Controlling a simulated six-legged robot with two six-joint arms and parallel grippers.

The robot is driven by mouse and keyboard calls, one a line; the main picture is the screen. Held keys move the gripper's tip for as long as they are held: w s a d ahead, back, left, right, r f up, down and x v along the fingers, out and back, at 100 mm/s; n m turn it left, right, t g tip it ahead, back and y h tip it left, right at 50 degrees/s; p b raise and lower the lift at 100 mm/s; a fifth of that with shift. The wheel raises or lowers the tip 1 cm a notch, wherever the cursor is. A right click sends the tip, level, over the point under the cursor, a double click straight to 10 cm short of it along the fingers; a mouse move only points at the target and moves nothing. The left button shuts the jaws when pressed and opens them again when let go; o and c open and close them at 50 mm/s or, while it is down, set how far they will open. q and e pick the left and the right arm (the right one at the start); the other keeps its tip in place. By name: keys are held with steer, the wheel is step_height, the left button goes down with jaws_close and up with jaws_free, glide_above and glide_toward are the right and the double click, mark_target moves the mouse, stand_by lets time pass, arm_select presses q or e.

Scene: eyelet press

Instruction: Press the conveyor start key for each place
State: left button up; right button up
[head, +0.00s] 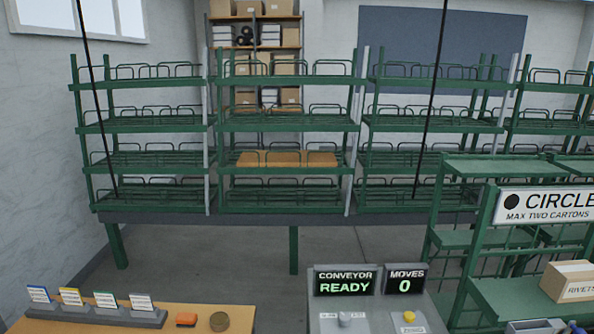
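The conveyor control panel (375,322) stands at the bottom, right of the middle. Its left display (346,281) reads "CONVEYOR READY". Its right display (405,281) reads "MOVES 0". A grey key or knob (345,319) sits on the panel's left side, and a yellow one (409,316) on the right side. The small labels beside them are too small to read, so I cannot tell which is the start key. Behind stands a green rack (283,171) with several tiers of places; one holds a flat orange-brown board (287,159). Neither of my grippers is in view.
A wooden table (160,317) at bottom left holds several small label cards (104,299), an orange block (186,319) and a round brown tin (219,321). A sign (545,205) reads "CIRCLE, MAX TWO CARTONS" above a carton (568,281). Two thin dark lines cross the view.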

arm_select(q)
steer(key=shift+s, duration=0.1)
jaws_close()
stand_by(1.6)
